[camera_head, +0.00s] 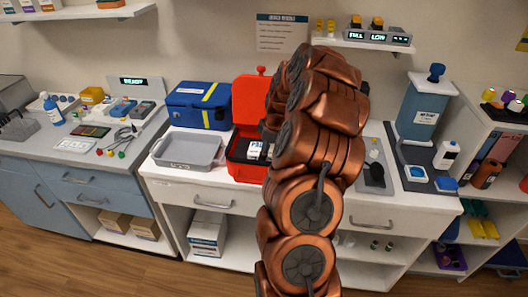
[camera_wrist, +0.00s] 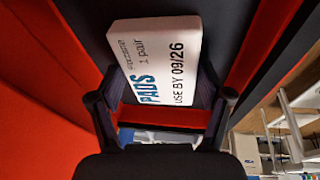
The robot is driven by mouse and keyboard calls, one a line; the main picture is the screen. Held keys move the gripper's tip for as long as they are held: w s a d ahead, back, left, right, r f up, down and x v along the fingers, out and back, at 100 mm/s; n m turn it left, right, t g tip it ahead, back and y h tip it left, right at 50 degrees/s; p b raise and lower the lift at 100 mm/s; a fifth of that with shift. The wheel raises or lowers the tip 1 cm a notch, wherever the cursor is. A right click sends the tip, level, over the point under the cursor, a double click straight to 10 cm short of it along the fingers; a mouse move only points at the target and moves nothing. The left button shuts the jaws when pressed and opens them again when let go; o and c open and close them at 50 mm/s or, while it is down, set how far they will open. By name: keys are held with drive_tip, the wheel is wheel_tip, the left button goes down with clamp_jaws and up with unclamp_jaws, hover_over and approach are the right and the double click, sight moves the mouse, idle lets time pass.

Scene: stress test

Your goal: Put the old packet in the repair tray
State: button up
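A white packet (camera_wrist: 155,62) printed "PADS", "1 pair" and "USE BY 09/26" lies inside the red case in the wrist view. My gripper (camera_wrist: 162,95) points into the case, with its dark fingers apart on either side of the packet's near end. A gap shows at the right finger; contact at the left finger cannot be told. In the head view, the open red case (camera_head: 247,172) has a white packet (camera_head: 254,150) in it, and my arm hides the gripper. A grey, empty, shallow tray (camera_head: 188,150) stands left of the case; no label on it is readable.
A blue case (camera_head: 199,105) with a yellow stripe stands behind the tray. The red case's raised lid (camera_head: 249,99) is at the back. A dispenser (camera_head: 424,108) and bottle (camera_head: 446,154) stand right of my arm. Cables and small devices (camera_head: 123,138) lie on the left counter.

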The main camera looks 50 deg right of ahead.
drive_tip(key=c, duration=0.5)
